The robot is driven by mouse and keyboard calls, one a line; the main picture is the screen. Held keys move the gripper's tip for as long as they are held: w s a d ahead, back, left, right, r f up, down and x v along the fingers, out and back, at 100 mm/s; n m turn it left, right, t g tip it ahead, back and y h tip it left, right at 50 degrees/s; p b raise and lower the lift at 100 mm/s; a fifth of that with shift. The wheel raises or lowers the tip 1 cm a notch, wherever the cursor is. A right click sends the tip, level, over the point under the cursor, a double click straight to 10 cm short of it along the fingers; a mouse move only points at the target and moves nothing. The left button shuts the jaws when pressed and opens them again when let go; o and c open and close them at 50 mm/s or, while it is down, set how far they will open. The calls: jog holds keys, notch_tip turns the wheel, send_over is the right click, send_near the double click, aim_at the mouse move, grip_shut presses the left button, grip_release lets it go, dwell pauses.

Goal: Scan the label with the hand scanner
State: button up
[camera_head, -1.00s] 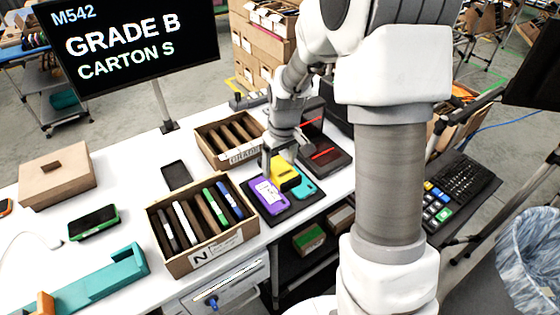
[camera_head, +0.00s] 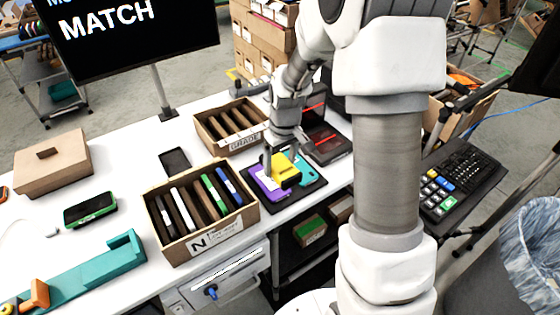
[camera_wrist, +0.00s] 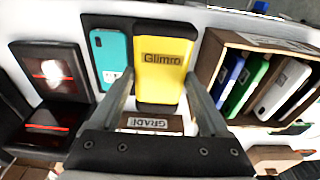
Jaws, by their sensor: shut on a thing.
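The teal item (camera_wrist: 108,50) carries a small white label in the wrist view. The device covers part of the purple item, and I cannot tell whether it touches anything. The screen (camera_head: 125,35) reads MATCH.
A carton marked N (camera_head: 215,240) stands left of the mat, with several upright coloured items inside. A carton marked GRADE (camera_head: 242,144) stands behind. Dark units with red lights (camera_head: 325,142) stand to the right. A teal tray (camera_head: 90,275) lies front left.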

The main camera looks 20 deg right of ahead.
jog(key=shift+r+p, duration=1.75)
jog(key=shift+r, duration=0.85)
